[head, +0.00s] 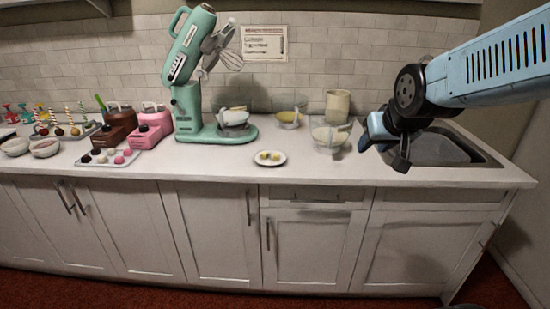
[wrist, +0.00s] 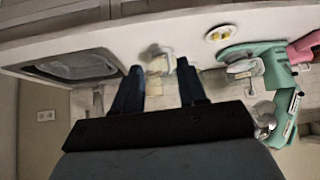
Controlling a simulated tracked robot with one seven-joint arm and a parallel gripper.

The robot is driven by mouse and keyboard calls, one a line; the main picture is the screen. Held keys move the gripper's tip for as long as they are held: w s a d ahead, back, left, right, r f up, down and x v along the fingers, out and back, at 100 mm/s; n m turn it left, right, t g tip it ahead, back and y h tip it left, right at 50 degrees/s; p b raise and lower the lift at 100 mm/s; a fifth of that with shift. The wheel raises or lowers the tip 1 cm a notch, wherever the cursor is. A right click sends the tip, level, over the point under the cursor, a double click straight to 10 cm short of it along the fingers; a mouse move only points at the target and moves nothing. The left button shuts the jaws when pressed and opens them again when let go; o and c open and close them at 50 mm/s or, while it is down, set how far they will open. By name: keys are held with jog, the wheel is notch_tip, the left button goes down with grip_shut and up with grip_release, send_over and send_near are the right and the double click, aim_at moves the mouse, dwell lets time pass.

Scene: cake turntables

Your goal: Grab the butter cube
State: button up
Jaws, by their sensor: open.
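Small yellow butter cubes (head: 270,156) lie on a white plate (head: 258,161) near the counter's front edge, left of my gripper. I cannot make out how many there are. In the wrist view the plate (wrist: 210,37) and its yellow cubes (wrist: 221,33) show at the upper right, away from the fingers. My gripper (head: 382,154) is open and empty, in front of the sink at the right. In the wrist view both fingers (wrist: 158,68) stand apart, with a glass vessel (wrist: 158,62) seen beyond the gap.
A green stand mixer (head: 190,90) with its head raised stands behind and left of the plate. Glass bowls (head: 290,112), a glass jug (head: 330,138) and a beige container (head: 337,105) stand between plate and sink (head: 480,152). Pink and brown machines and a candy tray (head: 108,161) are further left.

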jog(key=w+a+f+t, duration=0.2)
jog(key=w+a+f, duration=0.25)
jog(key=w, duration=0.55)
jog(key=n+t+y, duration=0.4)
jog(key=t+y, duration=0.1)
send_near(277, 156)
jog(key=x, duration=0.3)
jog(key=shift+w+f, duration=0.15)
jog(key=shift+w, duration=0.05)
jog(key=shift+x, duration=2.8)
jog(key=shift+a, duration=0.15)
grip_shut()
